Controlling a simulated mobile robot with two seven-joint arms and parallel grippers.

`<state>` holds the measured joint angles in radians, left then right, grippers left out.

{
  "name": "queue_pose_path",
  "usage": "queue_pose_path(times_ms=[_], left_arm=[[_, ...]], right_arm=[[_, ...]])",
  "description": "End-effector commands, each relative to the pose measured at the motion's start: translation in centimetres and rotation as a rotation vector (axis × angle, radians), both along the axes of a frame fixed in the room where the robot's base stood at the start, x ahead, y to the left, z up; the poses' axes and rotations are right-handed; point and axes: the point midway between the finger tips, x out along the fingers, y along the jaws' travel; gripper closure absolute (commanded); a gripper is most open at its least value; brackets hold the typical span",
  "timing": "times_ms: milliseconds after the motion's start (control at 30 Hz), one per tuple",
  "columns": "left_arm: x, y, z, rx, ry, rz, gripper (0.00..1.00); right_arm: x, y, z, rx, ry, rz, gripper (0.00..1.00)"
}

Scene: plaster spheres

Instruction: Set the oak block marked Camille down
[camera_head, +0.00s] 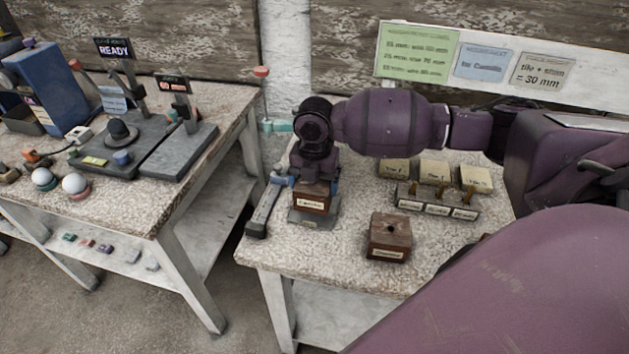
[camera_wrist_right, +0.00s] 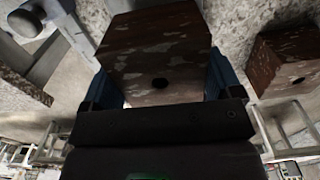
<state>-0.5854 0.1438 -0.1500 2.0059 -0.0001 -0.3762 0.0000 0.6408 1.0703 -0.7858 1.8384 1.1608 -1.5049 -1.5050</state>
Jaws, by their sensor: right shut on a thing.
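The oak block marked Camille (camera_head: 311,203) is a brown wooden cube with a pale label. My right gripper (camera_head: 313,186) is shut on it from above, with a blue finger on each side. In the right wrist view the block (camera_wrist_right: 158,50) fills the space between the fingers and shows a dark hole. Directly below the block in the head view is a grey plate (camera_head: 303,220) with a small label; I cannot tell whether the block touches it. My left gripper is not in view.
A second wooden block (camera_head: 389,238) stands to the right, its label too small to read. A grey caliper-like tool (camera_head: 263,209) lies at the table's left edge. A rack (camera_head: 436,205) with pale tiles stands behind right. Another table (camera_head: 215,160) with instruments is left, across a gap.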

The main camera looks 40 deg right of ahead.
Motion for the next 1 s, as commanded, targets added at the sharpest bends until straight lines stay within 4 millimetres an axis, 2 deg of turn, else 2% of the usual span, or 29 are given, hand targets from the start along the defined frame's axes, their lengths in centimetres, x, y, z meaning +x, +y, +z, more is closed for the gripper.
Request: queue_pose_path(times_ms=[1000], left_arm=[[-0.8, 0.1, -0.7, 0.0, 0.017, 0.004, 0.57]], right_arm=[[0.0, 0.0, -1.6, 0.0, 0.0, 0.001, 0.48]])
